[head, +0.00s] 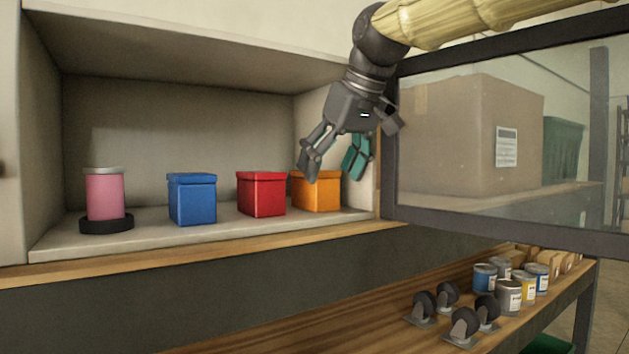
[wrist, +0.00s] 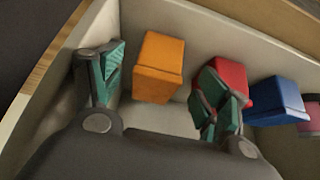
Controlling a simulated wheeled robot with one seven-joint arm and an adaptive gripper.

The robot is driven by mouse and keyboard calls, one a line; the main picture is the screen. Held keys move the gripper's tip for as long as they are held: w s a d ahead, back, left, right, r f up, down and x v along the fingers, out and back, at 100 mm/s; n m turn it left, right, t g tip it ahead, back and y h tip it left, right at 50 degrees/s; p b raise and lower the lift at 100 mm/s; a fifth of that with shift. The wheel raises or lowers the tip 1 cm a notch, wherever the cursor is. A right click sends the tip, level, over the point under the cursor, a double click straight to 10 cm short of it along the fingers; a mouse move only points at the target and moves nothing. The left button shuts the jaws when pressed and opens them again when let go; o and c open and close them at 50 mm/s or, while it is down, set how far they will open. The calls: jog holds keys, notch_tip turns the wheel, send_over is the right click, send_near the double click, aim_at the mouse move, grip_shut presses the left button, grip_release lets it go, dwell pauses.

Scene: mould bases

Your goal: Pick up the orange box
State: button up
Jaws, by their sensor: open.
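The orange box (head: 322,192) stands at the right end of the cabinet shelf, just right of the red box (head: 262,195). My gripper (head: 335,168) is open and empty in front of and above it, and one finger hides part of its top left. In the wrist view the orange box (wrist: 158,68) shows between the two fingers of my gripper (wrist: 155,95), beyond their tips. The gripper does not visibly touch it. The red box (wrist: 234,84) is partly behind the right finger in that view.
A blue box (head: 192,199) and a pink cylinder (head: 105,195) on a dark round base stand farther left. The cabinet's side wall is close right of the orange box. A glass door frame (head: 391,160) stands to the right. Cans and casters (head: 465,325) lie on the lower shelf.

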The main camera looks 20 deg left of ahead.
aim_at(317, 188)
jog(key=shift+a+r, duration=0.1)
jog(key=shift+a, duration=0.05)
jog(key=shift+w+a, duration=0.15)
jog(key=shift+w, duration=0.05)
jog(key=p+x, duration=0.2)
jog(key=x, duration=0.1)
jog(key=p+x, duration=0.1)
jog(key=x, duration=0.1)
jog(key=shift+w+a+r, duration=0.3)
jog(key=shift+a, duration=0.1)
jog(key=shift+w+f, duration=0.2)
jog(key=shift+f, duration=0.25)
jog(key=shift+a, duration=0.1)
jog(key=c, duration=1.4)
jog(key=shift+r+b, duration=0.15)
jog(key=shift+b, duration=0.55)
